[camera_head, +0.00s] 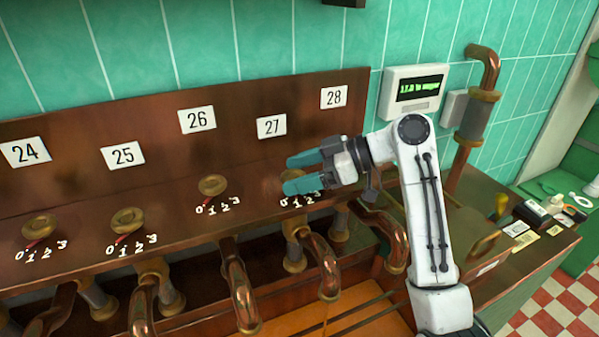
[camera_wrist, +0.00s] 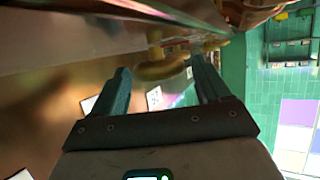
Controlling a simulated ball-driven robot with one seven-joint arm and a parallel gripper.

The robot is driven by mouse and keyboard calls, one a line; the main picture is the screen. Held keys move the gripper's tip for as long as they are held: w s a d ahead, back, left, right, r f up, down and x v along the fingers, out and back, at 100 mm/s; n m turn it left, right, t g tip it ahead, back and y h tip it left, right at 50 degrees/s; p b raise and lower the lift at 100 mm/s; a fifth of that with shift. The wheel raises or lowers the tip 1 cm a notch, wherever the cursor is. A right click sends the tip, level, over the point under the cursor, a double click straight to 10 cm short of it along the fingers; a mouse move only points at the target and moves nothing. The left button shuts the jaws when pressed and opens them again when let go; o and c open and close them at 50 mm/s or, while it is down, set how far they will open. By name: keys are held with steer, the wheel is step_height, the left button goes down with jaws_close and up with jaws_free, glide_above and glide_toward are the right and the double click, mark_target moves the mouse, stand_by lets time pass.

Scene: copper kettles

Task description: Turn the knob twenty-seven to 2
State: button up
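The plate numbered 27 (camera_head: 271,126) is on the copper panel, left of the plate numbered 28. The brass knob below it (camera_head: 292,174) is mostly hidden behind my teal fingers. The white 0-to-3 scale under it is partly covered, so its setting cannot be read. My gripper (camera_head: 288,175) is open, one finger above and one below the knob in the head view. In the wrist view a round brass knob (camera_wrist: 158,70) shows between the spread fingertips of my gripper (camera_wrist: 160,63). I cannot tell whether a finger touches it.
Knobs under plates 26 (camera_head: 213,186), 25 (camera_head: 127,221) and 24 (camera_head: 39,227) stand to the left. Curved copper pipes (camera_head: 240,290) stick out below the panel. A wall display (camera_head: 412,92) and a thick pipe (camera_head: 478,110) are at right. Small items lie on the right-hand counter.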

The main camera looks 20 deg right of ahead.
steer(key=shift+o, duration=0.4)
steer(key=shift+d, duration=0.1)
steer(key=shift+s+d+r, duration=0.15)
steer(key=shift+d, duration=0.15)
steer(key=b+v, duration=0.1)
steer(key=v, duration=0.9)
steer(key=shift+b, duration=0.35)
